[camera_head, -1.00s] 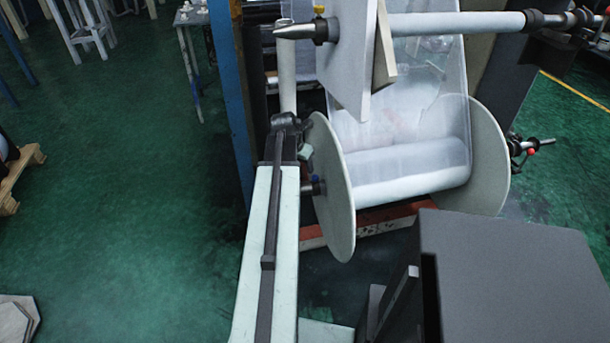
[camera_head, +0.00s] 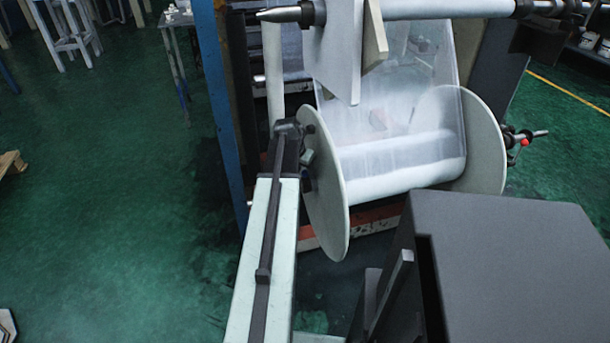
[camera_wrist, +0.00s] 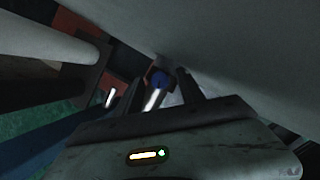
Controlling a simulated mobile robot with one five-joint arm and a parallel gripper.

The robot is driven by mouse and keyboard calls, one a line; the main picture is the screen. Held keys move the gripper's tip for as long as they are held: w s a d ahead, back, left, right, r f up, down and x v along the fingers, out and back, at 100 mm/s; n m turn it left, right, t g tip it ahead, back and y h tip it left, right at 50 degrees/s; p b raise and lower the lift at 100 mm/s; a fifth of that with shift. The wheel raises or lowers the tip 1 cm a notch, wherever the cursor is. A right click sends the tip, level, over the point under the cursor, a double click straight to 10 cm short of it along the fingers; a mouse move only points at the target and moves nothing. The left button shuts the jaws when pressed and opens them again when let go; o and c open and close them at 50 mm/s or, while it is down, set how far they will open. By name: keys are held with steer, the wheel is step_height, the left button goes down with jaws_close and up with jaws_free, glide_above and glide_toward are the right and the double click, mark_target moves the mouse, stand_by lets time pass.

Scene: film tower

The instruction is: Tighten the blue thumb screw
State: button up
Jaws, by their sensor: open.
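The blue thumb screw (camera_wrist: 158,78) shows in the wrist view as a small dark blue knob just beyond a bright metal shaft. My gripper (camera_wrist: 158,82) is open, with one dark finger on either side of the screw in the picture. I cannot tell whether a finger touches it. The large pale disc of the film roll (camera_head: 327,185) stands beside the end of my arm in the head view; its surface (camera_wrist: 235,65) fills the upper right of the wrist view. In the head view the blue screw is not clearly visible behind my arm.
Clear film (camera_head: 395,110) runs up from the roll to an upper roller (camera_head: 445,8). A blue post (camera_head: 220,110) stands close left of my arm. An orange-red base bar (camera_head: 375,222) lies under the roll. Green floor (camera_head: 110,200) is open at the left.

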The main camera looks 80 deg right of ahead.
jaws_close()
steer(key=shift+m, duration=0.3)
steer(key=m, duration=0.2)
steer(key=m+g, duration=0.1)
steer(key=shift+w+d+m+g+y, duration=0.2)
steer(key=shift+m+g+y, duration=0.1)
steer(key=shift+m+y, duration=0.1)
steer(key=m, duration=0.2)
steer(key=m+y, duration=0.1)
steer(key=m, duration=0.1)
steer(key=shift+d+m+g+y, duration=0.1)
steer(key=shift+m+g+y, duration=0.2)
steer(key=shift+g, duration=0.1)
steer(key=m+y, duration=0.1)
steer(key=m, duration=0.1)
steer(key=m+y, duration=0.1)
steer(key=m, duration=0.2)
steer(key=shift+d, duration=0.2)
steer(key=shift+m+y, duration=0.7)
steer(key=shift+m, duration=1.4)
